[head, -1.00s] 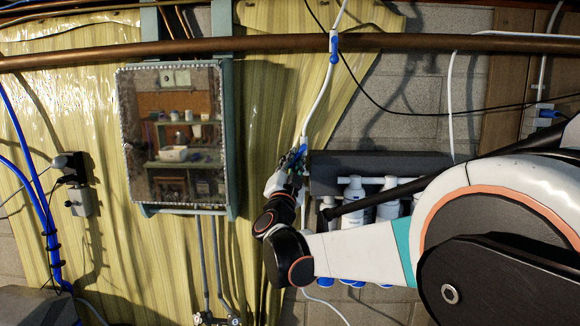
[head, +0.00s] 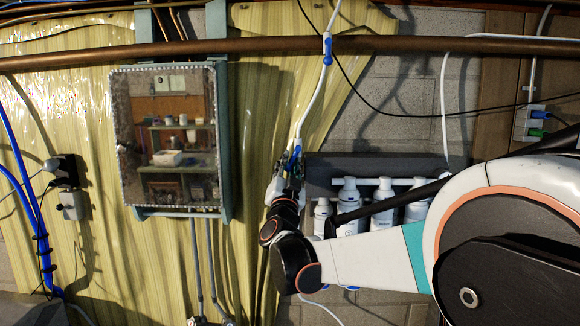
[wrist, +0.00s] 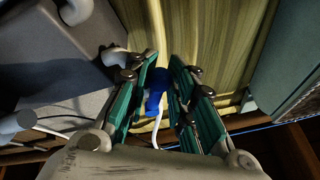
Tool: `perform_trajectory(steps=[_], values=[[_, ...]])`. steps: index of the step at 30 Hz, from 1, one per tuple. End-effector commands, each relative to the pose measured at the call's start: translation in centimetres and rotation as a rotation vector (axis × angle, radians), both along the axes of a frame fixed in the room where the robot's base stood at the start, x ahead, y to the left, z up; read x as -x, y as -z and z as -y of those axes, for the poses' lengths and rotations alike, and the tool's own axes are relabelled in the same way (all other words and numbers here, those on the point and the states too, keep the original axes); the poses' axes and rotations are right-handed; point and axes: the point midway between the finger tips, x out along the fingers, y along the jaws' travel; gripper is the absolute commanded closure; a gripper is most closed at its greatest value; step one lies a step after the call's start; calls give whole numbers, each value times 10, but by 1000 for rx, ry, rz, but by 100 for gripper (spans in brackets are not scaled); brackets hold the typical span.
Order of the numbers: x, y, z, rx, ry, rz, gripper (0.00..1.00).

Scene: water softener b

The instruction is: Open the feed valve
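A small blue valve (wrist: 157,92) on a white tube shows in the wrist view between the two green-padded fingers of my gripper (wrist: 162,80). The fingers stand apart on either side of it, with a gap on the right; contact on the left is unclear. In the head view my gripper (head: 291,164) is at the lower end of the white tube (head: 312,104), where a bit of blue shows; the rest is hidden. Another blue fitting (head: 327,50) sits higher, where the tube crosses the copper pipe. I cannot tell from a label which is the feed valve.
A grey filter housing (head: 400,162) with several white canisters (head: 349,192) is just right of my gripper. A glass-fronted cabinet (head: 166,140) hangs to the left. A copper pipe (head: 420,46) runs across above. Blue hoses (head: 40,205) are at far left.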

Motion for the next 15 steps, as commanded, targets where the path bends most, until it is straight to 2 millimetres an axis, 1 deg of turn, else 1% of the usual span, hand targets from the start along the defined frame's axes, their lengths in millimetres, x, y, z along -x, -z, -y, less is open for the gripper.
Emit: perform_trajectory(steps=[10, 13, 15], values=[[0, -1, 1, 0, 2, 1, 68], [5, 1, 0, 1, 1, 2, 68], [12, 5, -1, 1, 1, 2, 68]])
